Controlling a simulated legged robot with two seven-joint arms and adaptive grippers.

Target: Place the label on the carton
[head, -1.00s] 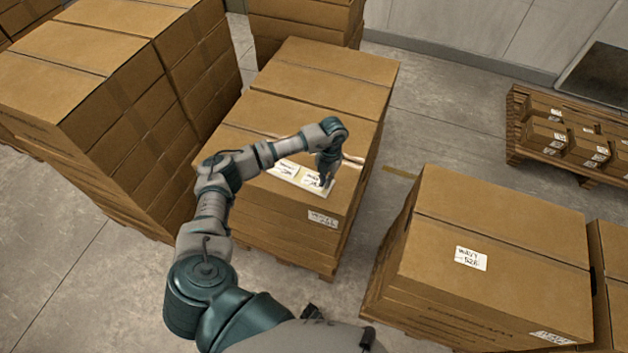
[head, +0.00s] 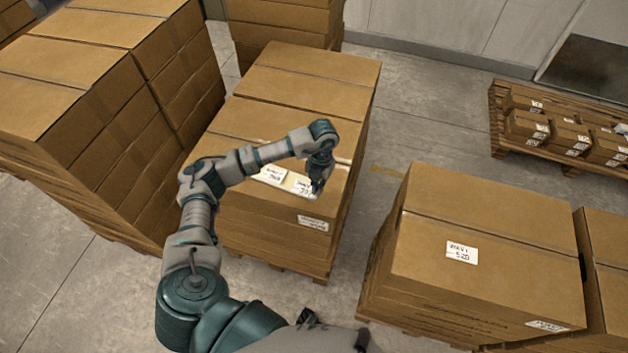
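White labels (head: 303,186) with dark print lie on a pale sheet (head: 285,182) on top of the middle carton stack (head: 298,120). My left gripper (head: 317,190) points down at the right end of the sheet, at or just above the right-hand label. Its fingers are small and close together, so I cannot tell whether they are open, shut or touching the label. A carton (head: 500,215) on the right has a white printed label (head: 461,252) on its top face. My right gripper is not in view.
A tall carton stack (head: 95,95) stands at the left, close to the middle stack. Another carton (head: 608,265) adjoins the right-hand one. A pallet of small labelled boxes (head: 495,125) is at the back right. Grey floor (head: 420,130) is clear between the stacks.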

